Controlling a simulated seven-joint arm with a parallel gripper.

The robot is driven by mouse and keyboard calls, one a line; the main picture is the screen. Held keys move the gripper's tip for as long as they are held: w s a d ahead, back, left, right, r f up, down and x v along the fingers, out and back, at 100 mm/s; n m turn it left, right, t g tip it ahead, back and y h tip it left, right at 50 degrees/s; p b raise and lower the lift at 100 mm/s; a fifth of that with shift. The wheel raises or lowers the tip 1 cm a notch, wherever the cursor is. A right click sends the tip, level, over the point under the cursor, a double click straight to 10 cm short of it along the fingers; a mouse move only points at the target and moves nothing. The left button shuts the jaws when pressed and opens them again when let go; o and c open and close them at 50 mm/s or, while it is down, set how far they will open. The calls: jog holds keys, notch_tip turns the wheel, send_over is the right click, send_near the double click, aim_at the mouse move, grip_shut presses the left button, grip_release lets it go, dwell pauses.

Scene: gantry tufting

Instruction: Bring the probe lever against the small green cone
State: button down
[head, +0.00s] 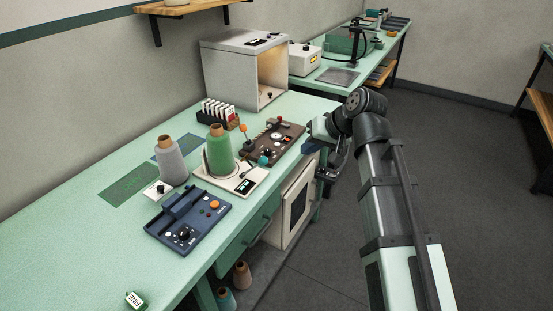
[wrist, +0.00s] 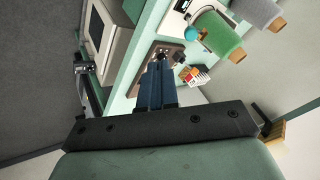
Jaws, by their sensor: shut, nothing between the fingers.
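A green yarn cone (head: 219,155) with a brown top stands upright on a white-topped device (head: 240,183) on the bench; the green cone also shows in the wrist view (wrist: 218,36). A thin dark lever (head: 250,163) stands close to the cone's right side; I cannot tell whether they touch, or whether it is the probe lever. My gripper (head: 308,147) is beyond the bench's front edge, right of the brown control panel (head: 287,138). In the wrist view its blue fingers (wrist: 158,68) are together and empty, pointing towards the panel, apart from cone and lever.
A grey cone (head: 170,163) stands left of the green one. A blue device (head: 188,220) lies in front. A card rack (head: 218,112) and a light booth (head: 242,72) stand behind. The near-left bench is mostly clear.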

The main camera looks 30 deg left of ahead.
jog(key=a+f, duration=0.7)
jog(key=a, duration=0.2)
jog(key=shift+s+a+f+m, duration=0.25)
jog(key=shift+a+m, duration=0.05)
jog(key=shift+a, duration=0.1)
dwell(0.4)
